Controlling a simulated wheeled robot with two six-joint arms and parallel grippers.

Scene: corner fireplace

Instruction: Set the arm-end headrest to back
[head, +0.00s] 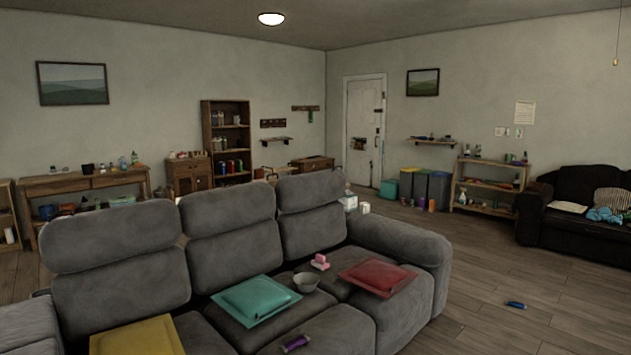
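A grey three-seat sofa (225,255) fills the lower left and middle of the head view. Its three headrests stand above the backrests: a left one (115,238), a middle one (228,205) and a right one (312,190). The right headrest is beside the sofa's padded right arm (400,240). All three look roughly upright, with a dark seam below each; I cannot tell their exact tilt. Neither of my grippers is in view.
On the seats lie a yellow cushion (137,337), a teal cushion (256,299), a red cushion (377,278), a grey bowl (306,282), a pink item (320,262) and a purple item (296,343). A blue item (516,305) lies on the otherwise open floor at right.

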